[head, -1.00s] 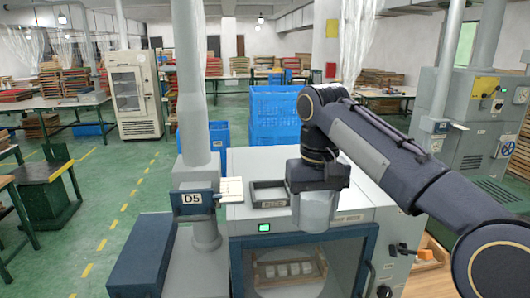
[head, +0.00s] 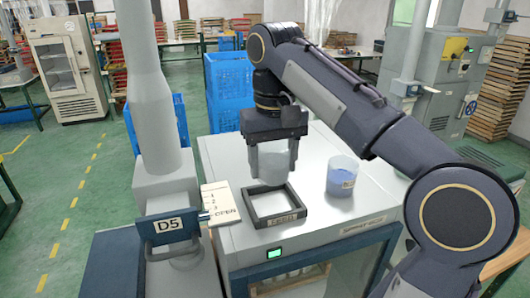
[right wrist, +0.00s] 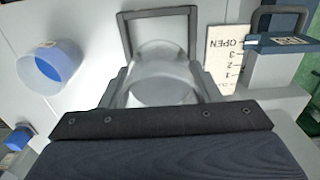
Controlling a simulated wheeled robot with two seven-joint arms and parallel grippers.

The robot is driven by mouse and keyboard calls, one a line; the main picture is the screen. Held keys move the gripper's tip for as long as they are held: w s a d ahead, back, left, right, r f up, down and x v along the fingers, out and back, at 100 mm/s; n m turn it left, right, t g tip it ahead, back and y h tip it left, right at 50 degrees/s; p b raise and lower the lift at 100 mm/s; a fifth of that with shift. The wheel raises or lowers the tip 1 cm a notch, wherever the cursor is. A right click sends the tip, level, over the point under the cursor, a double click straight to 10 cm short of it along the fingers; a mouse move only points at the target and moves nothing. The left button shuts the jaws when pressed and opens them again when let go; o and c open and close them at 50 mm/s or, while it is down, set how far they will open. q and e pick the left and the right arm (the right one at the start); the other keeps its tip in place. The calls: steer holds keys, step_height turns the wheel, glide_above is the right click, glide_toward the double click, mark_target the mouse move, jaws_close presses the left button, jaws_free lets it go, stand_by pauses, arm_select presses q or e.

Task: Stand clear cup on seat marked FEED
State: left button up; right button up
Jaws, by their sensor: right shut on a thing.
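My right gripper (head: 273,150) is shut on a clear cup (head: 272,168), held upright. In the head view the cup shows just above the back part of a dark square seat frame (head: 282,219) on the grey cabinet top. The seat's front label is too small to read surely. In the right wrist view the clear cup (right wrist: 160,82) is between the fingers, and the seat frame (right wrist: 158,14) shows beyond it. I cannot tell the exact gap between cup and seat. My left gripper is not in view.
A cup with blue contents (head: 342,178) stands on the cabinet top (head: 325,215), right of the seat. A card reading OPEN (head: 221,203) and a D5 sign (head: 168,226) are at the left by a grey post (head: 156,100). Blue crates (head: 228,85) stand behind.

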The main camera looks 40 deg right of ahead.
mark_target(273, 206)
steer(key=shift+f, duration=3.15)
steer(key=shift+f+b, duration=0.4)
steer(key=shift+f, duration=0.2)
steer(key=o, duration=1.3)
steer(key=shift+c, duration=0.2)
steer(key=shift+o, duration=0.3)
step_height(273, 206, up, 7)
steer(key=shift+s+r, duration=0.1)
steer(key=shift+r+p, duration=0.3)
